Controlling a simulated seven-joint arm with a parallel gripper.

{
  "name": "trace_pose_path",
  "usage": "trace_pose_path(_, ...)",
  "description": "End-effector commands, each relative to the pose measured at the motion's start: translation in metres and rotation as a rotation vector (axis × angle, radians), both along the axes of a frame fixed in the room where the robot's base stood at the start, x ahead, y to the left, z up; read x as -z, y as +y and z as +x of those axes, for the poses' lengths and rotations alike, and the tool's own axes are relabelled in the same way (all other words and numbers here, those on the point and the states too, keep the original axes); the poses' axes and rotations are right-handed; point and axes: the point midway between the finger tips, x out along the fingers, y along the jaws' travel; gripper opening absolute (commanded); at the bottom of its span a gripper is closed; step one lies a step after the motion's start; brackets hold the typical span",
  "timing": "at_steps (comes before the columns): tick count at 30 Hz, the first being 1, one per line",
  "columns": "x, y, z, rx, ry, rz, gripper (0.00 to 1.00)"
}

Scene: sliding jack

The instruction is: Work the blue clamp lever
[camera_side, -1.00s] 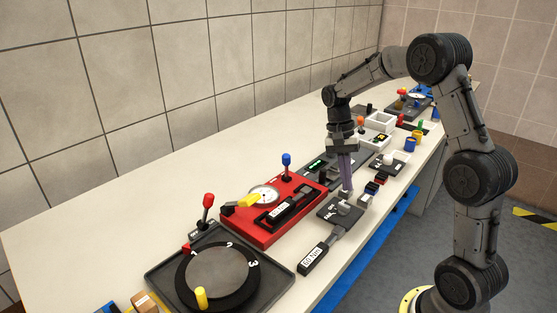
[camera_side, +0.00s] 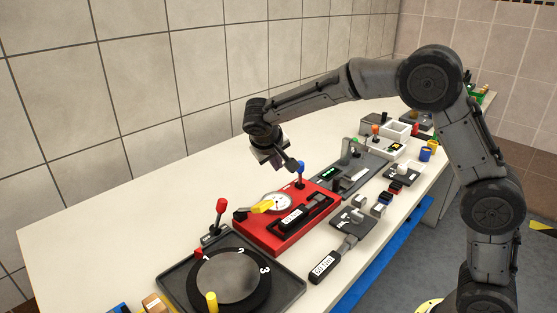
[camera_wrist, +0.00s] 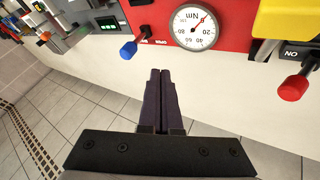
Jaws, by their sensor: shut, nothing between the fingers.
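The blue clamp lever, a blue knob on a short stalk (camera_side: 300,167), stands at the back edge of the red fixture (camera_side: 268,236). In the wrist view the blue knob (camera_wrist: 129,48) lies just left of my fingertips, apart from them in the picture. My gripper (camera_side: 294,164) is tilted beside the knob in the side view, and I cannot tell there whether it touches. In the wrist view my two dark fingers (camera_wrist: 160,74) are together and empty. The red fixture carries a round Nm gauge (camera_wrist: 196,27), also in the side view (camera_side: 276,201), and a yellow part (camera_side: 262,206).
A red-knobbed lever (camera_side: 221,206) and a round numbered dial (camera_side: 230,278) stand in front left. A labelled black-handled tool (camera_side: 323,267) lies at the right of the fixture. A grey-green fixture (camera_side: 352,177) is behind. The bench by the wall is clear.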

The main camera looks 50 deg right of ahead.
Motion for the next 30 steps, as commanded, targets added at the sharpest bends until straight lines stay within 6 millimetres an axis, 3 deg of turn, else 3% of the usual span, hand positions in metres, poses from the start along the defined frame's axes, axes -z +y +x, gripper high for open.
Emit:
trace_pose_path(9, 0.052, -0.035, 0.018, 0.003, 0.006, 0.000, 0.00)
trace_pose_path(18, 0.049, -0.069, 0.013, 0.003, 0.002, 0.000, 0.00)
trace_pose_path(30, 0.049, -0.073, 0.012, 0.001, 0.002, 0.001, 0.00)
